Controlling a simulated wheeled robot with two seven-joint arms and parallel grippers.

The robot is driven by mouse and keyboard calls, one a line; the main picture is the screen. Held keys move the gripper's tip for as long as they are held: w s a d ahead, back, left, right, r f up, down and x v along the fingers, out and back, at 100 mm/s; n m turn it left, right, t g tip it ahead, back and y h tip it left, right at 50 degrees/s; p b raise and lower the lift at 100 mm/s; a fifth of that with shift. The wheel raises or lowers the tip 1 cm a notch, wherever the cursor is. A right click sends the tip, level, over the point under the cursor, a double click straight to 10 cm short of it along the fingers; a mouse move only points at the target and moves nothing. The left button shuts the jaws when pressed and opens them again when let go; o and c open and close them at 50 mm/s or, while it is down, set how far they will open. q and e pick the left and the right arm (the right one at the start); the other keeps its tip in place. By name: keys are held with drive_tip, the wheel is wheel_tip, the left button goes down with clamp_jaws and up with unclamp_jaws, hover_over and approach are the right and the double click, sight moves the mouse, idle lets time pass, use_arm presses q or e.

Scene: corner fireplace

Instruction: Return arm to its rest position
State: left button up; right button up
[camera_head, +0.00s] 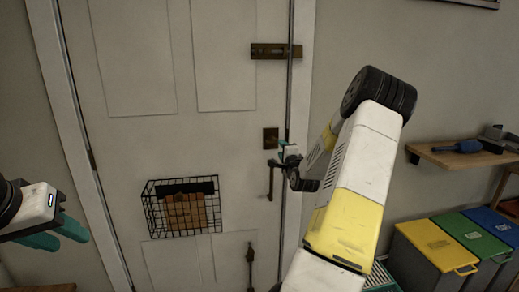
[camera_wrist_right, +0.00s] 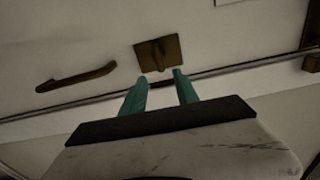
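My right arm (camera_head: 352,185) reaches up and forward toward the white door (camera_head: 140,85). My right gripper (camera_head: 280,152) is near the door's edge, by a small brass plate (camera_head: 270,138) and above the dark door handle (camera_head: 270,183). In the right wrist view the right gripper's two teal fingers (camera_wrist_right: 161,92) are apart with nothing between them. The brass plate (camera_wrist_right: 157,54) is just beyond the fingertips, and the handle (camera_wrist_right: 75,77) is to the left. My left gripper (camera_head: 72,232) is at the left edge, its teal fingers partly overlapping, so its opening is unclear.
A brass latch (camera_head: 276,51) is higher on the door. A wire basket (camera_head: 182,207) hangs on the door. At right, a wooden shelf (camera_head: 462,158) holds a blue object (camera_head: 460,147) above yellow (camera_head: 436,244), green (camera_head: 473,232) and blue (camera_head: 497,225) lidded bins.

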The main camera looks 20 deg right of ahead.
idle(0.3)
drive_tip(key=s+a+r+n+g+y, duration=0.2)
drive_tip(key=s+a+r+n+g, duration=0.15)
drive_tip(key=a+n, duration=0.45)
drive_tip(key=s+a+r+n+g+y, duration=0.15)
drive_tip(key=s+a+r+n, duration=0.3)
drive_tip(key=a, duration=0.75)
drive_tip(key=s+a+n+g+y, duration=0.1)
drive_tip(key=s+a+n+g, duration=0.2)
drive_tip(key=s, duration=1.1)
drive_tip(key=s+a+n+g+y, duration=0.2)
drive_tip(key=s+a+n, duration=0.4)
drive_tip(key=s+a, duration=0.4)
drive_tip(key=s+g, duration=0.1)
drive_tip(key=s, duration=0.3)
drive_tip(key=shift+r, duration=0.2)
